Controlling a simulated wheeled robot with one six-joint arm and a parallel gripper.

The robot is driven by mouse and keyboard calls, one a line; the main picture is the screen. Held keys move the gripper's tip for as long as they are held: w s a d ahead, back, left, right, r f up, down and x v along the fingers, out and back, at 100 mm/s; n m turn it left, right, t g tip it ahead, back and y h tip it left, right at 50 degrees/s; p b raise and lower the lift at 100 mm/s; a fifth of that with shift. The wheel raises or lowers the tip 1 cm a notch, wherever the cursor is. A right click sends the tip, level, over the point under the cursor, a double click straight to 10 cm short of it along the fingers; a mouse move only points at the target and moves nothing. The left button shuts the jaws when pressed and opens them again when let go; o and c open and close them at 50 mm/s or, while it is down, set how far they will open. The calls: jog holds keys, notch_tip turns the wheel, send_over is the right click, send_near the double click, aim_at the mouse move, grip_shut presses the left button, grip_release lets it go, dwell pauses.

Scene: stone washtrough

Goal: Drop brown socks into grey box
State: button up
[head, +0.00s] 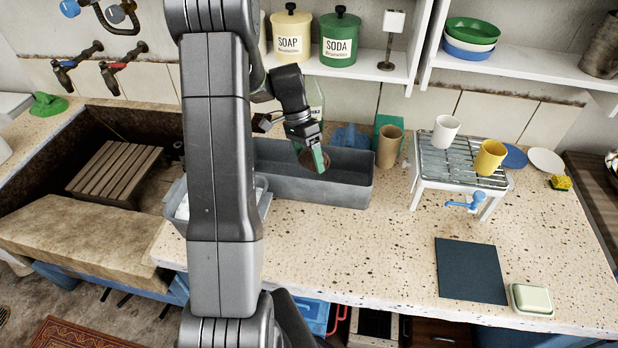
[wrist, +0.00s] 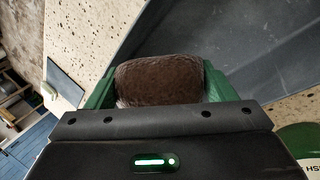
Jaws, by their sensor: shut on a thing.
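The brown socks (wrist: 160,80) are a rolled bundle held between the green fingers of my gripper (wrist: 158,88) in the wrist view. In the head view my gripper (head: 318,160) is shut on the brown socks (head: 306,160), which show partly behind the finger. The grey box (head: 330,190) is a long open trough on the speckled counter. My gripper and the socks are over the box's opening in the head view. The box's dark inner wall (wrist: 225,45) fills the upper right of the wrist view. My arm hides the box's left end.
A brown cup (head: 390,147) stands by the box's right end, with a teal object behind it. A white rack (head: 455,165) holds a white cup and a yellow cup. A stone sink (head: 60,215) is at left. Soap and soda tins stand on a shelf above. The counter's front middle is clear.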

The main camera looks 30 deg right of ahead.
aim_at(310, 153)
jog(key=o, duration=1.1)
jog(key=shift+r, duration=0.1)
jog(key=v, duration=1.3)
jog(key=shift+w+d+r+b, duration=0.1)
jog(key=shift+r+b, duration=0.25)
jog(key=shift+b, duration=0.05)
jog(key=p+x, duration=0.1)
jog(key=x, duration=1.2)
jog(key=shift+f, duration=0.4)
jog(key=shift+r+p, duration=1.15)
jog(key=shift+r, duration=0.7)
